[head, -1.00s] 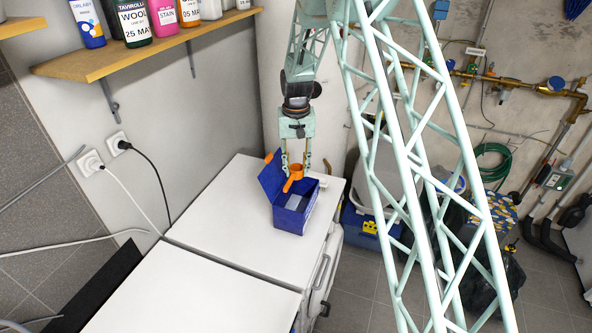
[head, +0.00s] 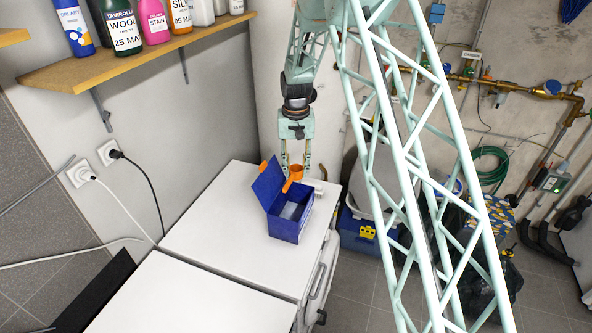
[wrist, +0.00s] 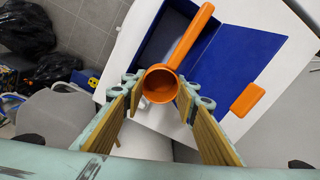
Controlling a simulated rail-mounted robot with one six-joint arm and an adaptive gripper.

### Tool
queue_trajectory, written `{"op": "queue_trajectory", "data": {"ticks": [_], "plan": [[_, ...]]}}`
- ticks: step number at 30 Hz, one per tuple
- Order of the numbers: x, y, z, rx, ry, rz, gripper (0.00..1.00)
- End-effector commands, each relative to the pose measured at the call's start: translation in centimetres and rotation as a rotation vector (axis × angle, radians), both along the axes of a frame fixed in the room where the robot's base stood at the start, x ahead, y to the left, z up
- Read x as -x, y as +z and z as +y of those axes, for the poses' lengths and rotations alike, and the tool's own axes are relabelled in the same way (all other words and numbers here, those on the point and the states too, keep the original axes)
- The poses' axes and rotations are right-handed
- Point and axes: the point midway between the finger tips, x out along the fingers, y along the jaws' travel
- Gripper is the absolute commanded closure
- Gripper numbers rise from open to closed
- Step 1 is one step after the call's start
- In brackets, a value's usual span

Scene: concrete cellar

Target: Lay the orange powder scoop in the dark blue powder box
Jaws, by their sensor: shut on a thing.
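The orange powder scoop (head: 294,176) is held by its round cup between the two fingers of my gripper (head: 296,168). The cup also shows between the fingertips in the wrist view (wrist: 160,86), its handle reaching up and right across the box's open side and lid. The dark blue powder box (head: 286,229) stands on the white top, its lid (head: 267,185) open to the left. In the head view the scoop is above the far end of the box, and the lid hides part of it. An orange latch (wrist: 248,99) sits on the lid's edge.
The white machine top (head: 213,218) is mostly bare left of and in front of the box. A small pale object (head: 319,191) is beside the box's far right. A shelf of bottles (head: 135,62) hangs on the left wall above two plugged-in cables.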

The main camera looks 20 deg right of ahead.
Motion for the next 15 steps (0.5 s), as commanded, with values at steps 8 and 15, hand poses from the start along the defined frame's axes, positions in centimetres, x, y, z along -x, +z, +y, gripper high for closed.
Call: {"op": "queue_trajectory", "data": {"ticks": [8, 15], "plan": [[0.0, -0.9, 0.0, 0.0, 0.0, 0.0, 0.83], [0.0, -2.1, 0.0, 0.0, 0.0, 0.001, 0.83]]}}
